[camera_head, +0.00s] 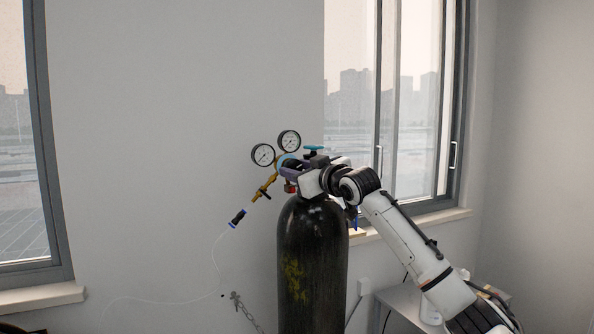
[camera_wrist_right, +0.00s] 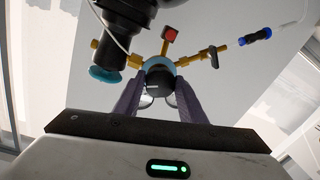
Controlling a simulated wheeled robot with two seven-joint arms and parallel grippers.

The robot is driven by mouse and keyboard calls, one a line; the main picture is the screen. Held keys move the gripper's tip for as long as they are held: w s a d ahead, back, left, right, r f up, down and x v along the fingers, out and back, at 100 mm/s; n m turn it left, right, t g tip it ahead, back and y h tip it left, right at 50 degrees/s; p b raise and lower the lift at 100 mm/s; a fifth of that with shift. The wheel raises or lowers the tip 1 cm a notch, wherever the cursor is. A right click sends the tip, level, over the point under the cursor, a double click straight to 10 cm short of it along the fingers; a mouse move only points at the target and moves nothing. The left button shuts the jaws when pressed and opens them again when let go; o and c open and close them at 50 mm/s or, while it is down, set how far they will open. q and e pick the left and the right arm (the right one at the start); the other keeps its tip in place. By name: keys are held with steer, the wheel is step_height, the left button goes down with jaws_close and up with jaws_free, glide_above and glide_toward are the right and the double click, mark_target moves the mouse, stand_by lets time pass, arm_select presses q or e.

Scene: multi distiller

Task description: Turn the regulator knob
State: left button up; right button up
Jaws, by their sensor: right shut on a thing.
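The regulator (camera_head: 266,187) sits at the top of a black gas cylinder (camera_head: 312,255) in the head view, with brass fittings and two round gauges. Its dark round regulator knob (camera_wrist_right: 158,80) shows in the wrist view in front of a light blue ring (camera_wrist_right: 160,63). My right gripper (camera_head: 288,166) reaches in from the right over the cylinder top. In the wrist view its two purple-grey fingers stand on either side of the knob, shut on it. In the head view the gripper mostly hides the knob. My left gripper is not in view.
A blue valve handwheel (camera_head: 313,148) stands just above my right gripper. The gauges (camera_head: 263,154) are close at the left. A thin hose (camera_head: 215,255) runs down left from the brass outlet. A chain (camera_head: 244,310) hangs beside the cylinder. A small table (camera_head: 405,300) is at the lower right.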

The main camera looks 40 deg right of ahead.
steer(key=n, duration=0.6)
steer(key=shift+r, duration=0.1)
steer(key=n, duration=0.5)
steer(key=shift+g, duration=0.3)
stand_by(0.3)
steer(key=o, duration=1)
steer(key=shift+o, duration=0.3)
steer(key=b+v, duration=0.4)
steer(key=v, duration=0.6)
steer(key=shift+a, duration=0.2)
